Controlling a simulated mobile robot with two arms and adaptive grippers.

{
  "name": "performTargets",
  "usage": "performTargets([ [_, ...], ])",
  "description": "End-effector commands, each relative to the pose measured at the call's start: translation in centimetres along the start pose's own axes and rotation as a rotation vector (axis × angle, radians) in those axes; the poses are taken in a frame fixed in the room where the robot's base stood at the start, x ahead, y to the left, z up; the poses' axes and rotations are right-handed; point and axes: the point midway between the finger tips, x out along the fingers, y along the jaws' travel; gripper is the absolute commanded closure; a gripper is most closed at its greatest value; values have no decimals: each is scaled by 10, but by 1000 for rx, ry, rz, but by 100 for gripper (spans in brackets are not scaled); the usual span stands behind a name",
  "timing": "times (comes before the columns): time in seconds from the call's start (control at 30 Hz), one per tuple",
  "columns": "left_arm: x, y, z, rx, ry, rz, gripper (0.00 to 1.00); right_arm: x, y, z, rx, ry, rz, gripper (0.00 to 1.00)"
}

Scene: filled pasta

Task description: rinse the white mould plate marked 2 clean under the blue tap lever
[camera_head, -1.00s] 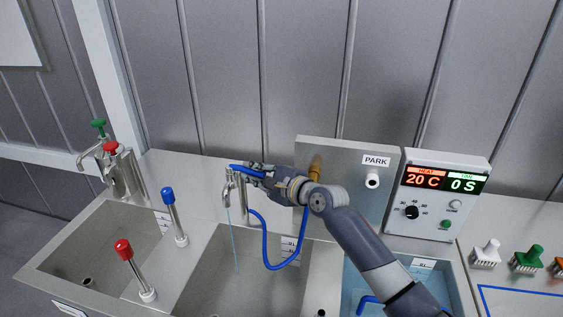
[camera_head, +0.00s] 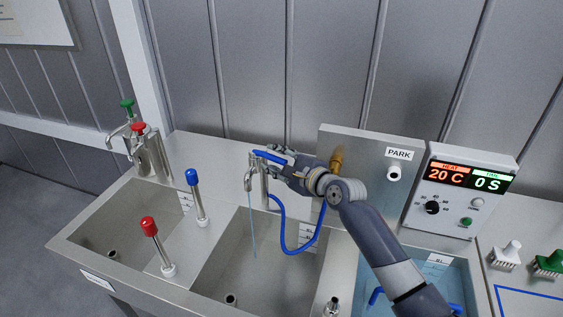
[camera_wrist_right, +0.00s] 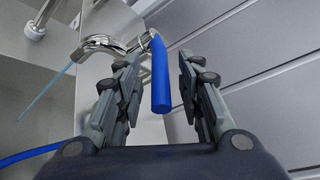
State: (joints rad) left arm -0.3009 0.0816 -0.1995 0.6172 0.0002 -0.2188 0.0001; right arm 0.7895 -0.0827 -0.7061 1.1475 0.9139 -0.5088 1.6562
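The blue tap lever (camera_head: 268,156) sits on top of a chrome tap at the back of the middle sink; it also shows in the right wrist view (camera_wrist_right: 160,80). A thin stream of water (camera_head: 252,230) runs from the spout into that sink. My right gripper (camera_head: 285,168) is at the lever. In the right wrist view my right gripper (camera_wrist_right: 158,85) is open, with its fingers on either side of the lever and gaps between. The white mould plate marked 2 is not visible. My left gripper is not in view.
A blue hose (camera_head: 282,225) loops beside the tap. Blue-topped (camera_head: 196,195) and red-topped (camera_head: 155,240) posts stand between the sinks. A water-filled basin (camera_head: 450,285), a control box (camera_head: 462,192) and brushes (camera_head: 508,254) are to the right. Pump dispensers (camera_head: 140,150) stand back left.

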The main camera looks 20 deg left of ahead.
Motion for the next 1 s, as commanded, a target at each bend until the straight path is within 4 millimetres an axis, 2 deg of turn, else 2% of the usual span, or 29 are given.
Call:
performTargets([
  [0.27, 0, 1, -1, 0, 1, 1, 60, -20, 1, -1, 1, -1, -1, 65],
  [0.8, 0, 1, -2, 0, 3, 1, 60, -99, 1, -2, 2, 1, 0, 65],
  [1.0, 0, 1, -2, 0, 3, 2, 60, -116, 1, -1, 1, 2, 2, 65],
])
